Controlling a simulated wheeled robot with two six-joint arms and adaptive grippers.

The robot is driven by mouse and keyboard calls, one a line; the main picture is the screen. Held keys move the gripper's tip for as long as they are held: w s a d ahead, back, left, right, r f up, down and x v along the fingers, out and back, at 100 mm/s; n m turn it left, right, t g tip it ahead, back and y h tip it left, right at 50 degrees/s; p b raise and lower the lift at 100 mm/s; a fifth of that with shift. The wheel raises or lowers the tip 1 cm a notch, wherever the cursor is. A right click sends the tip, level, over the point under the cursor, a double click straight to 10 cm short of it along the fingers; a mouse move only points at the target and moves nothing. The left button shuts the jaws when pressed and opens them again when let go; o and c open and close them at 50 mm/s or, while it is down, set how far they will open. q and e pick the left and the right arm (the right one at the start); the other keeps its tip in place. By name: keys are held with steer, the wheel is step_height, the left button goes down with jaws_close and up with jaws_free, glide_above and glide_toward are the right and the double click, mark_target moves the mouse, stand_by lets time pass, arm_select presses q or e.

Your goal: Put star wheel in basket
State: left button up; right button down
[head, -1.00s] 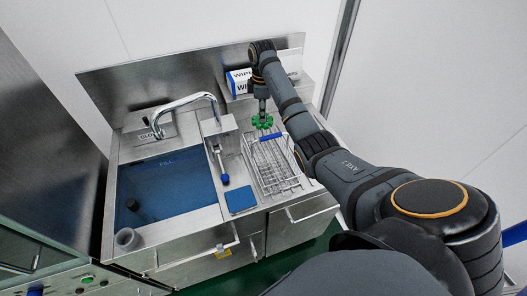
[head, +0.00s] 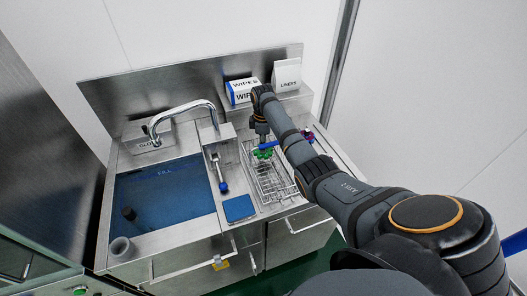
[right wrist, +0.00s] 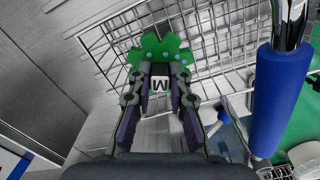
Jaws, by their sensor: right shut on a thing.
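The green star wheel (head: 264,154) is held by my right gripper (head: 262,146) over the back part of the wire basket (head: 272,186). In the right wrist view the toothed wheel (right wrist: 174,47) sits at the tips of my right gripper (right wrist: 163,66), whose two fingers are shut on it. Wires of the basket (right wrist: 215,48) show behind and around the wheel in that view. I cannot tell the exact height of the wheel above the basket floor. My left gripper is not in view.
A sink of blue water (head: 165,195) with a curved tap (head: 190,106) lies to the left. A blue pad (head: 239,208) lies left of the basket. A wipes box (head: 242,91) and a liners box (head: 287,75) stand behind. A thick blue cylinder (right wrist: 262,100) is close on the right in the wrist view.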

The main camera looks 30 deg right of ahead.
step_height(320, 180, down, 4)
steer(key=shift+r, duration=0.25)
steer(key=shift+f, duration=0.1)
steer(key=shift+f, duration=0.1)
steer(key=c, duration=1.3)
jaws_free()
steer(key=shift+o, duration=0.2)
step_height(320, 180, up, 12)
steer(key=shift+r+b, duration=0.2)
steer(key=shift+b, duration=0.8)
